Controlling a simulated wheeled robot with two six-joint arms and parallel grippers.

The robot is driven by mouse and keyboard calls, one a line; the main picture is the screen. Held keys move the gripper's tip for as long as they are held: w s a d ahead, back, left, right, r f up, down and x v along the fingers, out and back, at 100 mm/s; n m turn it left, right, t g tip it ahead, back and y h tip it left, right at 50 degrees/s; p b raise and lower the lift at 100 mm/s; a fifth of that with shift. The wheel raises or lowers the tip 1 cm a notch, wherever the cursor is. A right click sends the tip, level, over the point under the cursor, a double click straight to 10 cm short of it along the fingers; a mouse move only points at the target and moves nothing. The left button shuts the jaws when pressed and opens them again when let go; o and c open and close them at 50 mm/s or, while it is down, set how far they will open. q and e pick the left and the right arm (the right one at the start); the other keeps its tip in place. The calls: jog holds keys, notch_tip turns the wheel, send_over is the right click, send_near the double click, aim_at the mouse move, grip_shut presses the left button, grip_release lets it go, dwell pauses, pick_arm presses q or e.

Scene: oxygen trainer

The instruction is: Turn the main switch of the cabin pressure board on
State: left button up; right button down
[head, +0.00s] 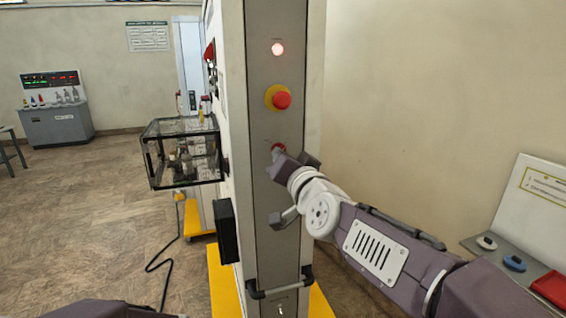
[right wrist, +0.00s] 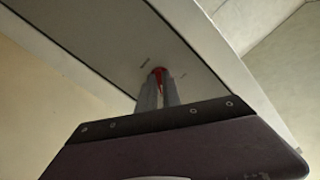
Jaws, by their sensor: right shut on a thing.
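The main switch (head: 278,148) is a red rotary knob on the narrow grey end panel (head: 276,120) of the tall board. My right gripper (head: 281,155) is at this knob and hides most of it in the head view. In the right wrist view the two fingers of my right gripper (right wrist: 158,92) are closed around the red knob (right wrist: 158,72), with small labels on the panel beside it. The labels are too small to read. My left gripper is not in view; only a dark part of my left arm shows at the bottom left.
Above the knob are a red emergency button on a yellow base (head: 280,98) and a lit lamp (head: 277,49). A clear box (head: 182,152) juts from the board's left side. A handle bar (head: 280,290) crosses the panel low down. A sloped desk (head: 530,225) stands at the right.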

jog(key=shift+m, duration=1)
jog(key=c, duration=1.5)
grip_release()
jog(key=p+v, duration=0.5)
jog(key=v, duration=0.4)
jog(key=shift+p, duration=0.4)
